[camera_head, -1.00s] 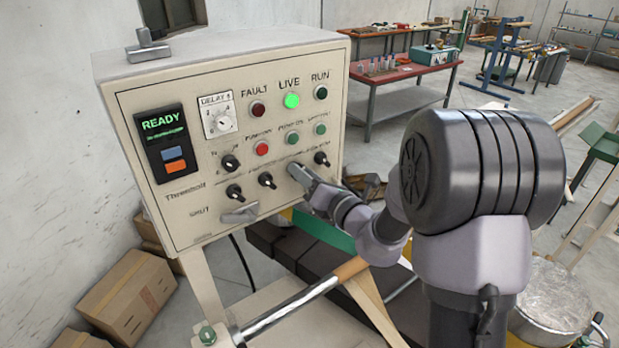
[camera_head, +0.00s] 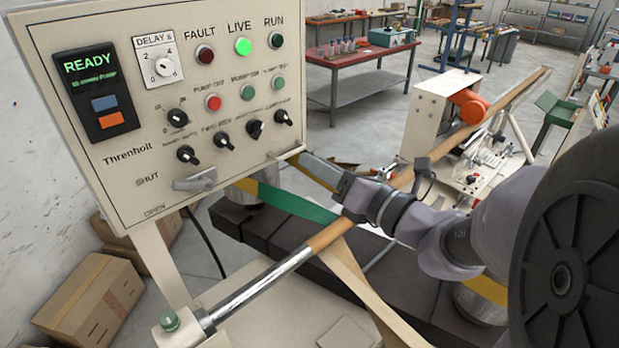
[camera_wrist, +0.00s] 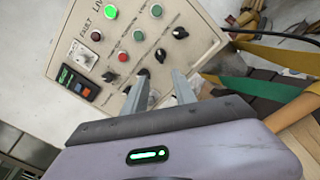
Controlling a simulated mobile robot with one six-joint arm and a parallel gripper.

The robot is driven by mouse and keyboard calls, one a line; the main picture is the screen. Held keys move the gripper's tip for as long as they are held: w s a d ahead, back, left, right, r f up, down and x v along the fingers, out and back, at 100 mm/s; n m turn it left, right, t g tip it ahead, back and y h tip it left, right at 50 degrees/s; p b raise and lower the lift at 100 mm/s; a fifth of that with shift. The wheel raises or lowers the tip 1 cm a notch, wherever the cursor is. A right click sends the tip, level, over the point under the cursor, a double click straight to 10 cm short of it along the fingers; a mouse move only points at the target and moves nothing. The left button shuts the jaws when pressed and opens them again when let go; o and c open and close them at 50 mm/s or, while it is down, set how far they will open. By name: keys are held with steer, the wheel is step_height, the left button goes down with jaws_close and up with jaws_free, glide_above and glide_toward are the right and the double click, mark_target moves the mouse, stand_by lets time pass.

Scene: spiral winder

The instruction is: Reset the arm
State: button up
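My gripper (camera_head: 310,163) is in front of the lower right corner of the beige control panel (camera_head: 140,118) in the head view. In the wrist view my gripper (camera_wrist: 160,88) shows two grey fingers with a gap between them and nothing held. The panel's display (camera_head: 88,80) reads READY, and the LIVE lamp (camera_head: 242,46) is lit green. The FAULT lamp (camera_head: 205,54) and RUN lamp (camera_head: 275,40) look unlit. Black knobs, such as one at the lower right (camera_head: 283,117), are near the fingers. I cannot tell whether any finger touches the panel.
A wooden roller with a metal end (camera_head: 270,283) slants below my arm. A green and yellow band (camera_head: 295,203) runs over dark blocks. Cardboard boxes (camera_head: 90,302) stand at the lower left. A red table (camera_head: 370,52) is farther back, with open floor around it.

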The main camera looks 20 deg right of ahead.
steer(key=shift+s+d, duration=0.1)
steer(key=shift+s, duration=0.05)
steer(key=s+a+f+n+g+y+b, duration=0.1)
steer(key=s+a+f+n+g+b, duration=0.55)
steer(key=f+n, duration=0.4)
steer(key=s+a+f+n+g+b, duration=0.4)
steer(key=s+a+f+n+b, duration=0.1)
steer(key=s+a+f+n, duration=0.45)
steer(key=s+d+f+n+h+b, duration=0.3)
steer(key=d+f+n+h+b, duration=0.2)
steer(key=n, duration=0.9)
steer(key=shift+d+f+h, duration=0.5)
steer(key=shift+d+f, duration=0.05)
steer(key=shift+d, duration=0.3)
